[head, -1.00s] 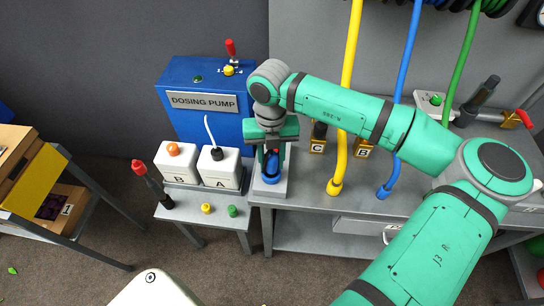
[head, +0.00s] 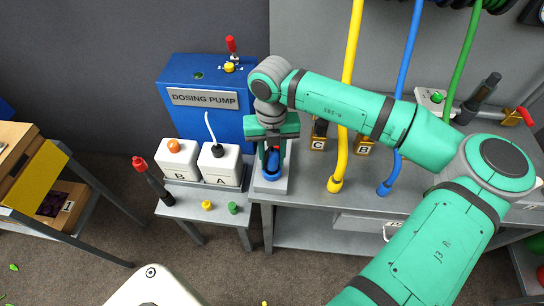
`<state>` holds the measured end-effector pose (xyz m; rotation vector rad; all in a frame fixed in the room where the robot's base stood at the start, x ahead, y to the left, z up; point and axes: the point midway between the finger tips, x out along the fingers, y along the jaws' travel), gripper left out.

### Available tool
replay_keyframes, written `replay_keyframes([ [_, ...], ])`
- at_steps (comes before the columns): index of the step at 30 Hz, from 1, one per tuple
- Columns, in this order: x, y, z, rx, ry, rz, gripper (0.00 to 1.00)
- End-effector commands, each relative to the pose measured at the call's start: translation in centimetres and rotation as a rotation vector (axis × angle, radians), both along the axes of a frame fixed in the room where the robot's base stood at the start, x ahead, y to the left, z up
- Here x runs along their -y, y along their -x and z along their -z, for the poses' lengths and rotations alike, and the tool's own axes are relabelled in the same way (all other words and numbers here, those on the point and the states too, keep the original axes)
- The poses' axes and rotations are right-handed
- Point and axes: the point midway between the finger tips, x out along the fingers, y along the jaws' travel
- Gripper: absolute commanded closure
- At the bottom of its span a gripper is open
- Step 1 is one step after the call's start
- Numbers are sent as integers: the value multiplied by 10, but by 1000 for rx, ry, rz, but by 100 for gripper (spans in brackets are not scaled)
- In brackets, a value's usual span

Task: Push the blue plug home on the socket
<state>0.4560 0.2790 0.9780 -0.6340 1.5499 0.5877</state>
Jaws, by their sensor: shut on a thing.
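My gripper (head: 271,150) points down over a pale upright block (head: 283,183) at the left end of the grey bench. It is shut on the blue plug (head: 271,178), which shows as a blue rounded piece low between the fingers, with a bit of red above it. The plug is right at the face of the block. The socket is mostly hidden behind the plug and fingers, so I cannot tell how far the plug is seated.
Bottles B (head: 178,159) and A (head: 219,166) stand close left of my gripper, before the blue dosing pump (head: 207,80). Yellow (head: 345,120) and blue (head: 388,180) hoses hang to the right. Boxes C (head: 318,145) and B (head: 363,149) sit behind my arm.

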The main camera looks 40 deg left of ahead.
Motion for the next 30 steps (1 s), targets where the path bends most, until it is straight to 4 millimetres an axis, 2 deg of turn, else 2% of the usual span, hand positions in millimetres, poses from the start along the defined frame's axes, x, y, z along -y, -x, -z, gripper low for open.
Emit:
replay_keyframes([
  [17, -1, 1, 0, 0, 0, 0, 100],
  [30, 0, 1, 9, 0, 0, 0, 100],
])
